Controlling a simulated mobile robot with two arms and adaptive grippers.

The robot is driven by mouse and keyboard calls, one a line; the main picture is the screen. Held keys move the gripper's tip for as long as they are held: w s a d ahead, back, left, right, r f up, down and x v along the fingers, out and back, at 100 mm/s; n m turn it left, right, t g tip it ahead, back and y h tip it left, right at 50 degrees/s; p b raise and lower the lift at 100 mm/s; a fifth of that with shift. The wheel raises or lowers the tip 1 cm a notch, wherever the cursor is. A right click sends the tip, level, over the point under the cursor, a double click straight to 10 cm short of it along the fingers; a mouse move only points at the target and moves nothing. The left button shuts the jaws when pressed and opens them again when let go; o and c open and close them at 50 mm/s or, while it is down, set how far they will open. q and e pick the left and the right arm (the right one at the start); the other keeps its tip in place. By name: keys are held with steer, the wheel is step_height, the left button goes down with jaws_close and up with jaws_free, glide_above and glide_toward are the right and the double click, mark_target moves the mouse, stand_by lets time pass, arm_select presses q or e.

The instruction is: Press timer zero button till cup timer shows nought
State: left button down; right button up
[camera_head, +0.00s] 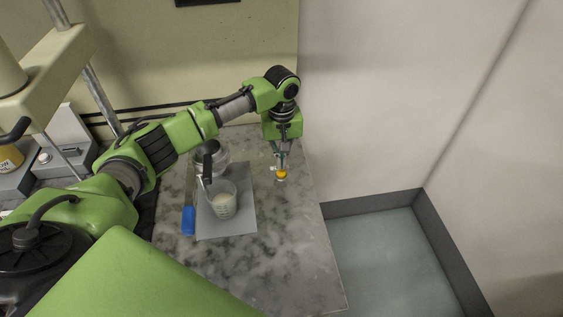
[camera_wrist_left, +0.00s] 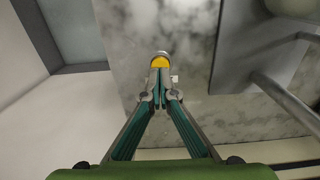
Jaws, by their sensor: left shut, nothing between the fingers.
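A small yellow piece with a grey end (camera_head: 281,175) is on the marble worktop near its right edge. It looks like the timer part, but I can make out no display or digits. My left gripper (camera_head: 280,166) points down right at it. In the left wrist view the fingertips (camera_wrist_left: 160,90) are closed together with nothing between them, and the yellow piece (camera_wrist_left: 160,62) shows just past them. I cannot tell whether they touch it. A clear measuring cup (camera_head: 222,203) with pale contents stands on a grey plate (camera_head: 240,225). My right gripper is out of view.
A blue cylinder (camera_head: 188,221) is beside the plate's left edge. A metal and glass vessel (camera_head: 212,153) with a black handle stands behind the cup. The marble worktop (camera_head: 285,260) is clear in front, and a wall rises behind it.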

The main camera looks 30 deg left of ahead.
mark_target(281, 173)
arm_select(q)
steer(key=shift+f, duration=1.2)
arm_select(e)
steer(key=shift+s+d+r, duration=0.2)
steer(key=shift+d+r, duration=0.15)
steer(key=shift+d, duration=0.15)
arm_select(q)
steer(key=shift+f+p, duration=0.1)
steer(key=shift+p, duration=0.2)
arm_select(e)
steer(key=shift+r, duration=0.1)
